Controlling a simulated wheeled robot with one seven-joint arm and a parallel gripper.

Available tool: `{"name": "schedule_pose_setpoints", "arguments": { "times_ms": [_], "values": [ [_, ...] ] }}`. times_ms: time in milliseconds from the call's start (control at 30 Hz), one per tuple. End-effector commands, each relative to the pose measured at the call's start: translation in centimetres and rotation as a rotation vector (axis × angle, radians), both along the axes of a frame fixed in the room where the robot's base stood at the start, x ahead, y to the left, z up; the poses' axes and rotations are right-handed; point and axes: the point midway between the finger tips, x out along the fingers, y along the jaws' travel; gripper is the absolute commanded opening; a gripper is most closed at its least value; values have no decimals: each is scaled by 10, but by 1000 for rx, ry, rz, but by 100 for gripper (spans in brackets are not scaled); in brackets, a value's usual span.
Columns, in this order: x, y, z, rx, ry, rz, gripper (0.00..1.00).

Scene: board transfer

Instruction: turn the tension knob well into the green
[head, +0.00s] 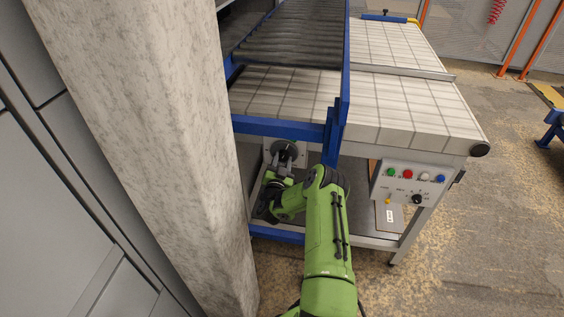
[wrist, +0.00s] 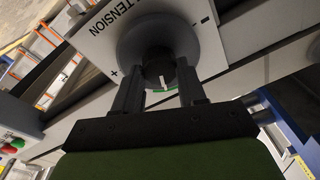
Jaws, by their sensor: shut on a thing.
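The tension knob (wrist: 158,45) is a dark round knob on a white plate (wrist: 98,32) marked TENSION, with a plus and a minus sign. My gripper (wrist: 160,84) is shut on the knob's narrow dark hub, one finger on each side. A white pointer mark (wrist: 163,83) on the hub points toward a green arc (wrist: 166,91), close to its visible part. The fingers may hide the rest of the scale. In the head view the knob (head: 285,150) shows under the blue frame, with my gripper (head: 278,170) at it, partly hidden by my wrist.
A concrete pillar (head: 150,130) stands close to the left of my arm. The roller conveyor (head: 295,35) and the tiled belt table (head: 420,100) are above and behind. A control box (head: 410,184) with coloured buttons hangs to the right. Open floor lies to the right.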

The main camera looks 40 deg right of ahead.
Motion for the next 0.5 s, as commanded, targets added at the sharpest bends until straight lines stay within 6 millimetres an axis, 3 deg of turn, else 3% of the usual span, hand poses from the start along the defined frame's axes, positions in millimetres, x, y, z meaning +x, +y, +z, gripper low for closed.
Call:
{"name": "schedule_pose_setpoints", "arguments": {
  "times_ms": [67, 100, 267, 500],
  "values": [
    [0, 1, -3, 3, 6, 3, 10],
    [0, 1, -3, 3, 6, 3, 42],
    [0, 1, -2, 1, 5, 2, 66],
    [0, 1, -1, 1, 3, 1, 66]
  ]
}}
